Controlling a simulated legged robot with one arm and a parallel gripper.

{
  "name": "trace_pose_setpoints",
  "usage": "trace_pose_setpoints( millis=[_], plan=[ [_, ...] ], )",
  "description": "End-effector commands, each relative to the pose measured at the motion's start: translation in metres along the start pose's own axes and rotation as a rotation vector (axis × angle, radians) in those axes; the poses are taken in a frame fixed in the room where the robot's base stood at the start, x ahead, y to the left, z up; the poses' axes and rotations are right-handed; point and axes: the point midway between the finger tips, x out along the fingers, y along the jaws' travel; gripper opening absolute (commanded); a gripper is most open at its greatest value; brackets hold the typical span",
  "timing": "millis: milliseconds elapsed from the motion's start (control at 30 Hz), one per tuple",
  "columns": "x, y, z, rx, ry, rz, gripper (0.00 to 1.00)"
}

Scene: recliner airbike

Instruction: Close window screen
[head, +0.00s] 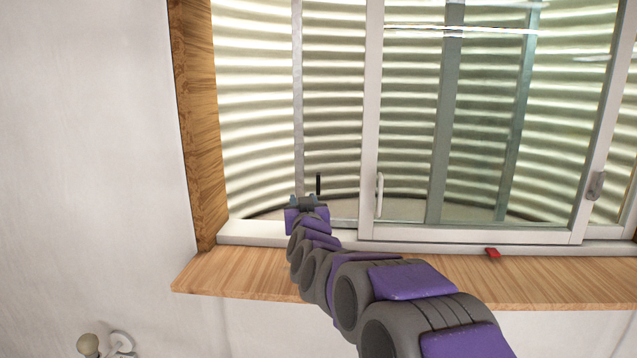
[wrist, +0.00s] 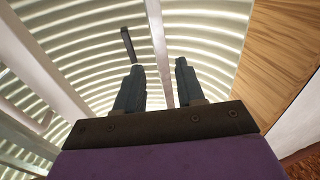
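The window has a white-framed pane (head: 370,120) with a white pull handle (head: 379,195). Left of it stands a thin grey upright (head: 297,100), and the strip between them looks slightly darker, perhaps screen mesh. A small black upright bar (head: 318,184) shows in that strip just above my gripper (head: 307,201). In the wrist view my gripper (wrist: 158,78) is open, with two separate fingers and nothing between them. The black bar (wrist: 128,45) is beyond the left finger, and the grey upright (wrist: 158,40) shows between the fingers. I cannot tell whether anything touches.
A wooden sill (head: 240,278) runs below the window, with a wooden side jamb (head: 198,120) at the left. A small red object (head: 492,252) lies by the sill track. A grey latch (head: 596,186) is at the right. Bare white wall (head: 90,150) lies left.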

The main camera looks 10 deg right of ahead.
Motion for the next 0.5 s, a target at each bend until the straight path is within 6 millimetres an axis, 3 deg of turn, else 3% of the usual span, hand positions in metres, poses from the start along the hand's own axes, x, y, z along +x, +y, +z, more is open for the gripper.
trace_pose_setpoints(
  millis=[100,300,500],
  plan=[
    [0.025,0.015,-0.027,-0.013,0.16,0.102,0.38],
    [0.036,0.034,-0.05,-0.03,0.308,0.214,0.38],
    [0.036,0.038,-0.043,-0.034,0.327,0.233,0.38]
  ],
)
